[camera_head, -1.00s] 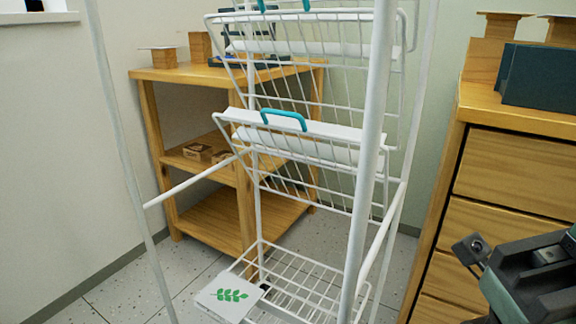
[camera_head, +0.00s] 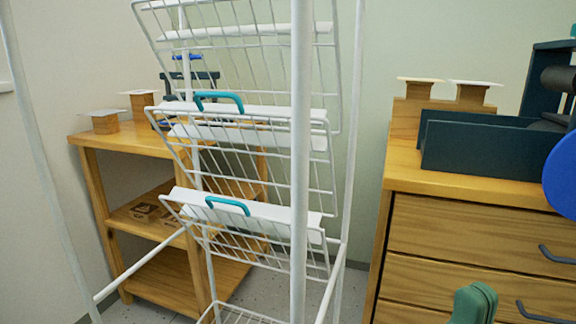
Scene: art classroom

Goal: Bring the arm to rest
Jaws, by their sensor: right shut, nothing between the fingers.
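My right gripper (camera_head: 475,303) shows as a small green part at the bottom edge, right of centre, in front of the wooden drawers. It is shut with nothing in it; most of it and the arm behind it lie below the picture. It seems clear of the white wire rack to its left. My left gripper is not in view.
A white wire rack (camera_head: 300,190) with tilted baskets and teal handles stands close in front. A wooden shelf unit (camera_head: 110,145) is behind it. A wooden drawer cabinet (camera_head: 450,225) with dark handles is at right, bearing a dark tray (camera_head: 480,150). A blue disc (camera_head: 563,175) shows at the right edge.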

